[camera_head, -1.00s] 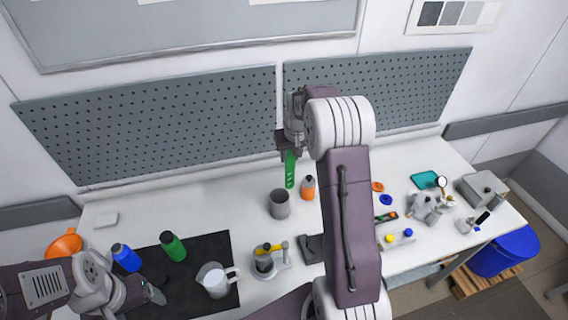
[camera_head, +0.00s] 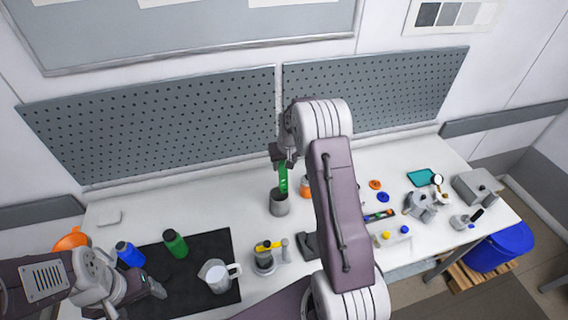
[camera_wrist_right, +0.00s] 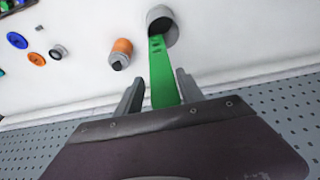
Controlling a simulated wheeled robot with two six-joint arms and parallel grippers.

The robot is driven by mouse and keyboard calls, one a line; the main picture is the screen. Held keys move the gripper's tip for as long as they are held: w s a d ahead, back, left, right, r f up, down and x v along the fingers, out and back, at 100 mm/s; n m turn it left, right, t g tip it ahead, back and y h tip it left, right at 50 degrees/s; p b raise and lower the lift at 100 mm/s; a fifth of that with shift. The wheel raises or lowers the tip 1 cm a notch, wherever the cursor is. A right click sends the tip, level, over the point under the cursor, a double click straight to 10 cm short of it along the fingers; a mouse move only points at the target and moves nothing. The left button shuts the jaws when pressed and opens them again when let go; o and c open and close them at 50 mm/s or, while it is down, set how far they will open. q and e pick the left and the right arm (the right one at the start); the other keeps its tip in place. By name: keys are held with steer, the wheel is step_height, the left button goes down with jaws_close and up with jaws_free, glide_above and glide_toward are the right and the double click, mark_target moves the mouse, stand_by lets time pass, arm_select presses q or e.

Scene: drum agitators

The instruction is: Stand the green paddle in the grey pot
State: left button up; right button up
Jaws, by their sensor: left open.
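The green paddle (camera_head: 283,180) hangs roughly upright from my right gripper (camera_head: 279,157), its lower end at the mouth of the grey pot (camera_head: 279,207). In the right wrist view the paddle (camera_wrist_right: 163,75) runs between the two fingers of my right gripper (camera_wrist_right: 160,88) and its far end overlaps the mouth of the pot (camera_wrist_right: 160,18). I cannot tell how deep the tip is inside. The paddle's upper end is hidden by the gripper. My left gripper (camera_head: 152,288) is open and empty at the lower left, over the dark mat.
An orange bottle (camera_head: 306,187) stands close right of the pot. A yellow-handled device (camera_head: 265,255) stands in front. A blue bottle (camera_head: 129,254), a green bottle (camera_head: 175,243) and a white jug (camera_head: 216,275) are at the left. The table left of the pot is clear.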

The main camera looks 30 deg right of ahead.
steer(key=shift+r, duration=0.1)
steer(key=d+b+v, duration=0.1)
steer(key=b+v, duration=0.2)
steer(key=v, duration=0.9)
steer(key=s+a+f+n+g+y, duration=0.1)
steer(key=s+a+f, duration=0.4)
steer(key=s+a, duration=0.45)
steer(key=s+a+f+n+g, duration=0.1)
steer(key=s+a+f, duration=0.4)
steer(key=s, duration=0.8)
step_height(320, 180, down, 15)
steer(key=a+b, duration=0.1)
steer(key=b, duration=1.4)
steer(key=shift+w, duration=0.35)
